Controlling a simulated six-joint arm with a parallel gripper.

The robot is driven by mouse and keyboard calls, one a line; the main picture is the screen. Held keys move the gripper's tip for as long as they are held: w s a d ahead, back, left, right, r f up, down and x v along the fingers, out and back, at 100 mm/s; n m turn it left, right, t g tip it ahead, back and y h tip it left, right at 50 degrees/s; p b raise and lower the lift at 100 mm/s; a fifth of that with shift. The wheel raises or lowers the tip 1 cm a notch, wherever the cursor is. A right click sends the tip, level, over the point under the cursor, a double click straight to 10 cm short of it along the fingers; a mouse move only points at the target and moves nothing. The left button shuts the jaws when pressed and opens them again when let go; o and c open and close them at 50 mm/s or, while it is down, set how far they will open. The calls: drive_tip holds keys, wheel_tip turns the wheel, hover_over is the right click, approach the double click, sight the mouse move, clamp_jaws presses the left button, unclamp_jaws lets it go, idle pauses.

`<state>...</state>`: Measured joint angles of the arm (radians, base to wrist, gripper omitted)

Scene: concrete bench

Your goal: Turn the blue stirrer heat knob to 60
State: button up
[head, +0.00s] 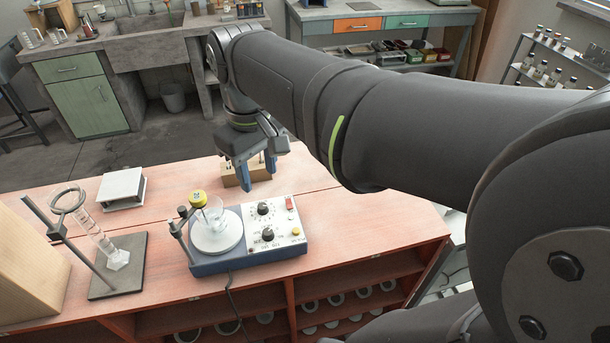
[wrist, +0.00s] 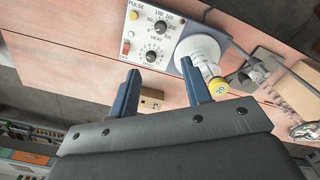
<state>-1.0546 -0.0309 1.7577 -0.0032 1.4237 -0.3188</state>
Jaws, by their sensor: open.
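The blue stirrer (head: 215,266) sits on the red bench top, with a white control panel (head: 284,220) on its right side. Two black knobs are on the panel, one farther back (head: 263,208) and one nearer the front (head: 267,234). In the wrist view they are the lower knob (wrist: 151,56) and the upper knob (wrist: 161,27). My gripper (head: 257,174) is open and empty behind the stirrer, apart from both knobs. Its two blue fingers (wrist: 160,70) are spread in the wrist view.
The panel also has a red switch (head: 290,203) and yellow button (head: 295,231). A wooden block (head: 232,180) is by my fingers. A ring stand (head: 118,268) stands left.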

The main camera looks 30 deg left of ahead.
sight(268, 232)
wheel_tip(268, 232, down, 17)
drive_tip(key=shift+s+d+f, duration=0.1)
idle(0.5)
clamp_jaws()
